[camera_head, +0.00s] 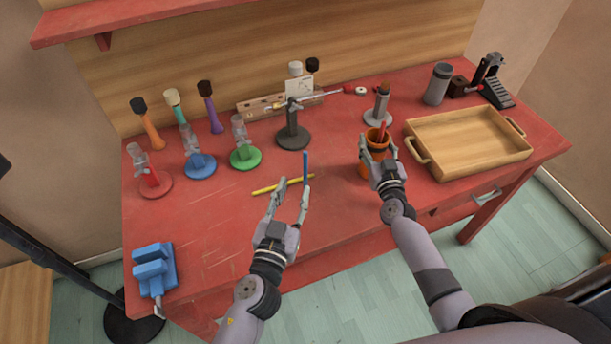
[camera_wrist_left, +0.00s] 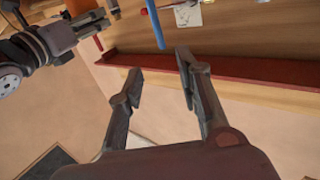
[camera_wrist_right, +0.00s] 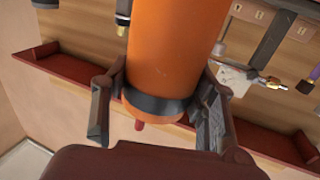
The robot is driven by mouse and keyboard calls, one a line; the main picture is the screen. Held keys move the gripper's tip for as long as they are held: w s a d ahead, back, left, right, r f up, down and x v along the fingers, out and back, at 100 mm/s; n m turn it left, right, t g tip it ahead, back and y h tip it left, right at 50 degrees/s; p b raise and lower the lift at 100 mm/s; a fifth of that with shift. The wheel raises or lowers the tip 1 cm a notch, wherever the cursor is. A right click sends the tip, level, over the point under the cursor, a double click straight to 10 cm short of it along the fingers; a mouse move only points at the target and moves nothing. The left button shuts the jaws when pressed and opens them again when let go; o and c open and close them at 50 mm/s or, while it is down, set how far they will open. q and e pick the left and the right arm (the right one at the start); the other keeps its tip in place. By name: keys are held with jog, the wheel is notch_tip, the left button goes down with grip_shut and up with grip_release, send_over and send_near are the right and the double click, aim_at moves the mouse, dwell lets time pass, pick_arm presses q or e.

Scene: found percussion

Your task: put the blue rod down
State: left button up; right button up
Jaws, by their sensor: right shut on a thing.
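The blue rod (camera_head: 305,167) is just past the fingertips of my left gripper (camera_head: 288,192), close to its right finger. The left gripper is open over the front of the red table (camera_head: 215,225). In the left wrist view the rod (camera_wrist_left: 158,28) is beyond the parted fingers (camera_wrist_left: 157,75), not between them. I cannot tell whether it touches the table. My right gripper (camera_head: 378,158) is shut on an orange cup (camera_head: 371,168), which shows large in the right wrist view (camera_wrist_right: 170,50). A red rod (camera_head: 381,130) sticks out of the cup.
A yellow rod (camera_head: 270,188) lies by the left gripper. Red, blue (camera_head: 199,165) and green (camera_head: 245,157) stands and several mallets are behind left. A blue clamp (camera_head: 154,270) is front left. A wooden tray (camera_head: 425,133) is right. The front-left tabletop is largely clear.

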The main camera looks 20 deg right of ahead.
aim_at(305, 157)
pick_arm(q)
jog(key=x, duration=0.7)
jog(key=shift+x, duration=2.5)
jog(key=shift+w+a+f, duration=0.1)
jog(key=shift+f, duration=0.05)
jog(key=shift+c, duration=0.2)
grip_shut()
